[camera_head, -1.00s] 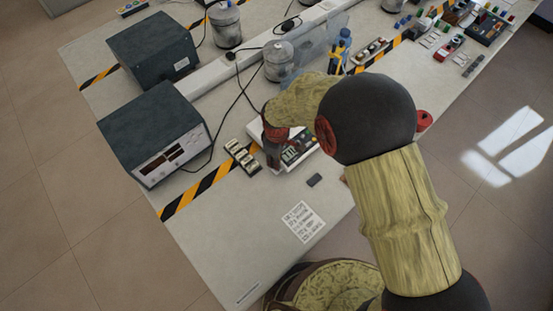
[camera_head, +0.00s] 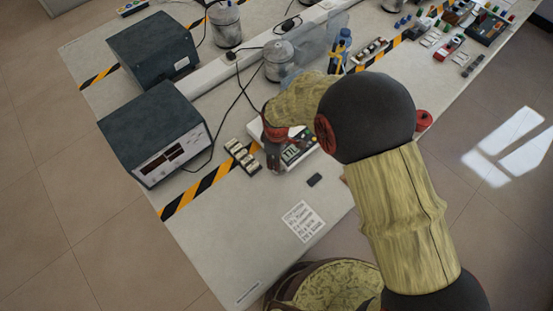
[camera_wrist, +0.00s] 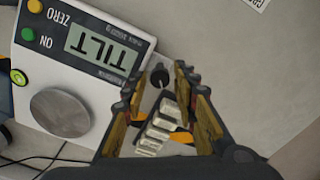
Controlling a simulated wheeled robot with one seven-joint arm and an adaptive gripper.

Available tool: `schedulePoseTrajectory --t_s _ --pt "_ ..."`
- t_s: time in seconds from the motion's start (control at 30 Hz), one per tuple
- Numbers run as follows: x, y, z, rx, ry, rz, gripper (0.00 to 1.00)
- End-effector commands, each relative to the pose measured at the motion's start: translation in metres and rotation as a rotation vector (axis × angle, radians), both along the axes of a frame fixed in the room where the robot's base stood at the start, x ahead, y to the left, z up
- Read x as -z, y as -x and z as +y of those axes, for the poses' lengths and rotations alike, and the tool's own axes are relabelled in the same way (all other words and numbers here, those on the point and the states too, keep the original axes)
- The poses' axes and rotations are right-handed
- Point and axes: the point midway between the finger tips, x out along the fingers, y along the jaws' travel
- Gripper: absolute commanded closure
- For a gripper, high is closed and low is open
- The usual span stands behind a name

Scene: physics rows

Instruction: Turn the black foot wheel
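A white balance (camera_wrist: 95,20) has a grey round pan (camera_wrist: 60,111) and a display (camera_wrist: 103,47) that reads TILT. The balance also shows in the head view (camera_head: 311,158), partly behind my arm. The black foot wheel (camera_wrist: 160,76) is at its edge in the wrist view. My gripper (camera_wrist: 157,84) is open, with one finger on each side of the wheel; I cannot tell whether either touches it. In the head view my gripper (camera_head: 274,155) is beside the balance, and the wheel is hidden.
Small metal weights in a row (camera_head: 242,156) lie close to the gripper, next to black-and-orange tape. Two dark instrument boxes (camera_head: 152,130) stand to the left. A small black object (camera_head: 314,180) and a printed label (camera_head: 303,222) lie on the bench's front part, otherwise clear.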

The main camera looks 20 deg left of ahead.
Motion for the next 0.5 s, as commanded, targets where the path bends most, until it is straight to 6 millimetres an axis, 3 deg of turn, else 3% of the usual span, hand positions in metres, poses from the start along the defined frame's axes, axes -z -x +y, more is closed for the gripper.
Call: schedulePoseTrajectory --t_s 0.1,0.5 --pt "0.0 -0.0001 0.0 0.0 0.0 0.0 0.63" --pt "-0.0075 -0.0008 0.0005 0.0 -0.001 -0.002 0.63"
